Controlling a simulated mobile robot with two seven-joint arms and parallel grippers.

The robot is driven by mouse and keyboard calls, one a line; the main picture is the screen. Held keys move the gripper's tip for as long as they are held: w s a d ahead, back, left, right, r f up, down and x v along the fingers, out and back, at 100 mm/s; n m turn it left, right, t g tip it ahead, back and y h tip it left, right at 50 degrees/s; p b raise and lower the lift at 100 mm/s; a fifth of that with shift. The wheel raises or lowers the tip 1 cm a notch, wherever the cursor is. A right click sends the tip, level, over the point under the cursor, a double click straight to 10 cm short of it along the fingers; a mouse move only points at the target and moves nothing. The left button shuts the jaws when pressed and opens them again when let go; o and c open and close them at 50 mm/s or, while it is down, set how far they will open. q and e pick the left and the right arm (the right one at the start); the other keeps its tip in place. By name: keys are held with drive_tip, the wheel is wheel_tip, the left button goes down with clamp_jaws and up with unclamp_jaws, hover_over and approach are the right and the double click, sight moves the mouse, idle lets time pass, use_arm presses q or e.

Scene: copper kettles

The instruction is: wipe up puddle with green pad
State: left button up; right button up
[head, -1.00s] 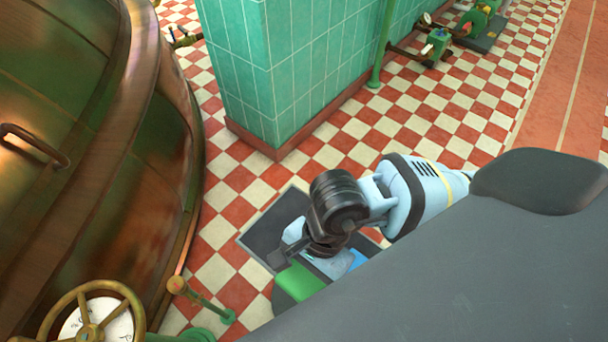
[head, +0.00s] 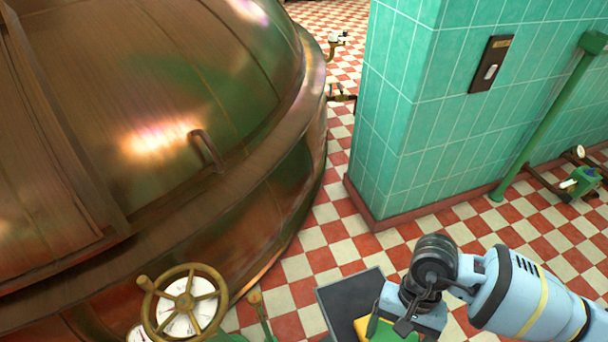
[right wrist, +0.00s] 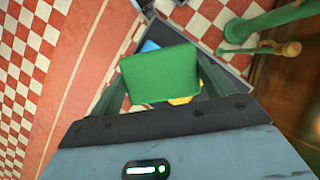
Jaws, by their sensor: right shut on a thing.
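The green pad (right wrist: 160,75) fills the middle of the right wrist view, between the fingers of my right gripper (right wrist: 162,88), which is shut on it. In the head view my right gripper (head: 390,325) is low at the right, fingers pointing down, with a bit of the green pad (head: 384,332) showing beneath it. The pad is over or near a dark tray (head: 345,297); I cannot tell whether it touches it. No puddle shows in either view. My left gripper is out of view.
A large copper kettle (head: 160,110) fills the left, with a brass handwheel (head: 187,300) in front. A green-tiled pillar (head: 420,130) stands behind. Checkered floor (head: 310,260) shows between them.

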use_arm(q)
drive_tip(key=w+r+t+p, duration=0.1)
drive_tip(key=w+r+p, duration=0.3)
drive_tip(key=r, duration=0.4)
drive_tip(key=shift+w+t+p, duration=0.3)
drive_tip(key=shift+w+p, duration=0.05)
drive_tip(key=shift+p, duration=0.3)
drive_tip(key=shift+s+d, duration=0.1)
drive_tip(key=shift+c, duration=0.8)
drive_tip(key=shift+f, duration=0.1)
use_arm(e)
drive_tip(key=w+d+r+n+h, duration=0.1)
drive_tip(key=d+r+n, duration=0.3)
drive_tip(key=r, duration=0.5)
drive_tip(key=shift+w+r+n+h, duration=0.25)
drive_tip(key=shift+w+n+h, duration=0.15)
drive_tip(key=shift+w, duration=0.15)
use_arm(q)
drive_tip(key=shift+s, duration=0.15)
use_arm(e)
drive_tip(key=shift+a, duration=0.15)
